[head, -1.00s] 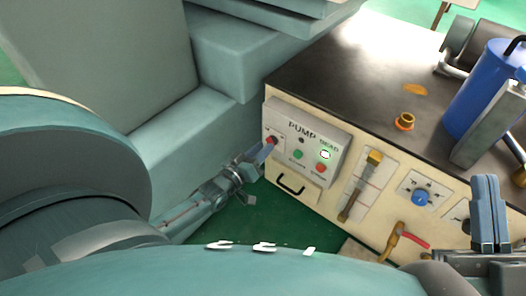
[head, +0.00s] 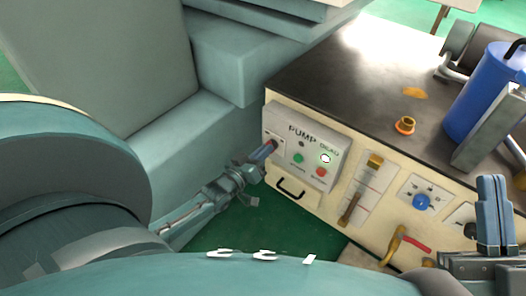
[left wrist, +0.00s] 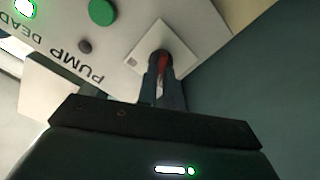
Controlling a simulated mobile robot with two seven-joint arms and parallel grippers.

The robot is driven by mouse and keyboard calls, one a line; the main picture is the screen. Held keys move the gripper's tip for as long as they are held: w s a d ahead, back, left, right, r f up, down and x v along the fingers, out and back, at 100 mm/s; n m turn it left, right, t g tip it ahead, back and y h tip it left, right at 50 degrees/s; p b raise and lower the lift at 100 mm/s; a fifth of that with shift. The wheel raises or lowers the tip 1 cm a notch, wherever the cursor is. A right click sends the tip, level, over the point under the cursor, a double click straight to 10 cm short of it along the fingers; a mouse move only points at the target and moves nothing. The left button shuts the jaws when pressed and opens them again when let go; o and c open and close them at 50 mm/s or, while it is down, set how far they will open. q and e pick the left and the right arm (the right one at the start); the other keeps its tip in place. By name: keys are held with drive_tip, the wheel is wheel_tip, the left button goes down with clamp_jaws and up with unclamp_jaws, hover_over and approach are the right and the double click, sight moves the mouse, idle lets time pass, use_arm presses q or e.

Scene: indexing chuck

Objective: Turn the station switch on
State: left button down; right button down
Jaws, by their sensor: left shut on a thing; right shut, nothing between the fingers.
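The station switch (left wrist: 163,60) has a red handle on a square white plate, at the left end of the grey PUMP panel (head: 334,147). My left gripper (head: 267,150) reaches it from the lower left and is shut on the handle. In the left wrist view the red handle shows between the two fingers (left wrist: 163,80), which hide part of it. Which marked position the switch is at cannot be read. My right gripper (head: 493,210) is shut and empty at the right edge, away from the panel.
The panel has a green button (head: 298,158), a red button (head: 321,172) and a lit white lamp (head: 325,158). A blue knob (head: 421,202) and a red-handled lever (head: 412,242) are to the right.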

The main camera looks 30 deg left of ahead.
use_arm(q)
drive_tip(key=shift+m+p, duration=0.3)
drive_tip(key=shift+m, duration=0.1)
use_arm(e)
drive_tip(key=shift+r, duration=0.1)
use_arm(q)
drive_tip(key=shift+d+m+p, duration=0.2)
drive_tip(key=shift+m+p, duration=1.8)
drive_tip(key=shift+m, duration=3.6)
use_arm(e)
drive_tip(key=shift+s+a+f+m+g+h, duration=0.1)
drive_tip(key=shift+s+f+m+g+h, duration=0.15)
drive_tip(key=shift+f+m+h, duration=0.5)
drive_tip(key=shift+s+f+m+g+h, duration=0.1)
drive_tip(key=shift+f+m+g+h, duration=0.35)
drive_tip(key=shift+f, duration=0.4)
drive_tip(key=shift+s+a+f+m+g+h, duration=0.1)
drive_tip(key=shift+s+f+m+g+h, duration=0.1)
drive_tip(key=shift+f+m+h, duration=0.5)
drive_tip(key=shift+f, duration=0.1)
use_arm(q)
drive_tip(key=c, duration=1.5)
unclamp_jaws()
drive_tip(key=shift+c, duration=0.2)
